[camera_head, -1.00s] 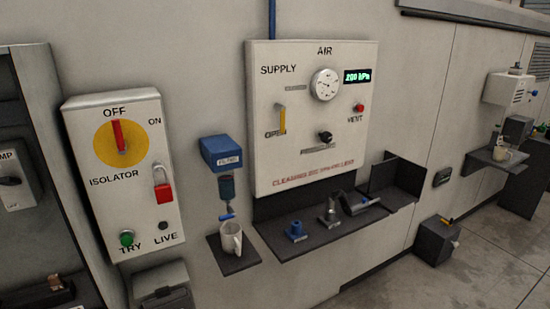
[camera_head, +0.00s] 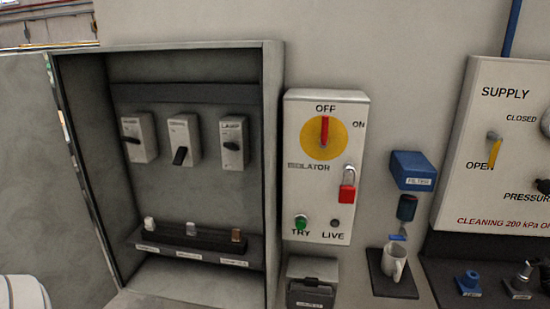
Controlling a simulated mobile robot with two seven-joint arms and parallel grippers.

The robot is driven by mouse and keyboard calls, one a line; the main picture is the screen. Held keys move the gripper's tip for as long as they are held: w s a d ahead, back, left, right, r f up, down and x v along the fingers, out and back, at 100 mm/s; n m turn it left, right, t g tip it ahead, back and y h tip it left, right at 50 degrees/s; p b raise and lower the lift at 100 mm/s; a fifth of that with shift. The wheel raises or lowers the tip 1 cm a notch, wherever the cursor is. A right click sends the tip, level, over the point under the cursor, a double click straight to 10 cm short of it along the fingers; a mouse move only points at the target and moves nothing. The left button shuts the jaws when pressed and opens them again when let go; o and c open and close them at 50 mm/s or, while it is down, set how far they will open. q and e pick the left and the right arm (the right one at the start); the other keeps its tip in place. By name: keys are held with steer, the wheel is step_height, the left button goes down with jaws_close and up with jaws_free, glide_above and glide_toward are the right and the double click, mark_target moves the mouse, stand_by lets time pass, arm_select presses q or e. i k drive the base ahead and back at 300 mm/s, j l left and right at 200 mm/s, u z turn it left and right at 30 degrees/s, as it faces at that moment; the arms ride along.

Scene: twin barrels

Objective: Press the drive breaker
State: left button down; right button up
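An open grey cabinet (camera_head: 272,170) stands left of centre, with three breakers on its back wall. The left breaker (camera_head: 143,150) has its dark lever lying sideways. The middle breaker (camera_head: 182,127) has its lever hanging tilted downward. The right breaker (camera_head: 233,158) seems labelled LAMP, and its lever lies sideways. The other two labels are too small to read surely, so I cannot tell which breaker is the drive one. Neither gripper shows in the view.
Right of the cabinet is the isolator box (camera_head: 292,185), its red handle toward OFF, with a red padlock (camera_head: 347,193). A small shelf (camera_head: 217,242) in the cabinet holds small parts.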

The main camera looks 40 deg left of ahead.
mark_target(180, 157)
steer(key=u, duration=2.2)
